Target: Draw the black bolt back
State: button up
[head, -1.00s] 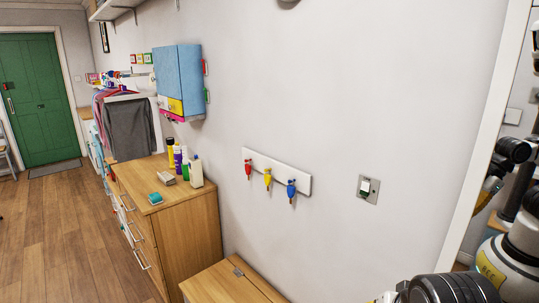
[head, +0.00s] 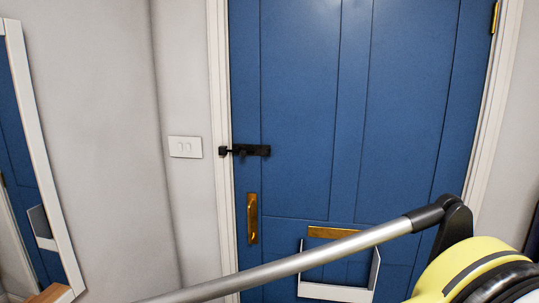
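The black bolt (head: 250,150) is mounted on the left edge of a blue door (head: 300,90), at about mid-height in the head view. Its left end reaches across to a small black keeper (head: 223,151) on the white door frame (head: 218,80). The bolt looks shot across the gap, and a small knob shows below its body. My arm, a grey tube with a black joint and a yellow part, crosses the lower right of the view. My gripper is out of the picture, so its state does not show.
A brass handle (head: 252,218) sits below the bolt. A white switch (head: 185,147) is on the wall at left, beside a white-framed mirror (head: 38,150).

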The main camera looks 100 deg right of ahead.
aim_at(243, 153)
jog(key=z, duration=3.1)
